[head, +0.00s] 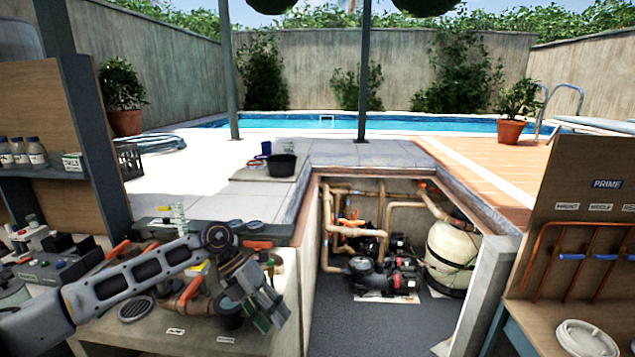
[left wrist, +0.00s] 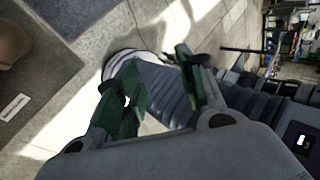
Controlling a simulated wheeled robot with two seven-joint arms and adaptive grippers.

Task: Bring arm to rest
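My left arm (head: 150,278) reaches in from the left over the left workbench (head: 190,340). My left gripper (head: 268,308) hangs at the bench's right end, near the pit edge, with its fingers angled down. In the left wrist view my left gripper (left wrist: 155,88) shows two green fingers spread apart, with nothing held between them. A grey ribbed form lies behind the fingers there; I cannot tell whether they touch it. My right arm and right gripper are not in view.
Pipes and valves with orange handles (head: 118,249) lie on the left bench beside my arm. The open pit holds a pump (head: 375,275) and a cream tank (head: 452,258). A right bench has a "PRIME" board (head: 590,205) and a white coil (head: 588,338). Paving beyond is mostly clear.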

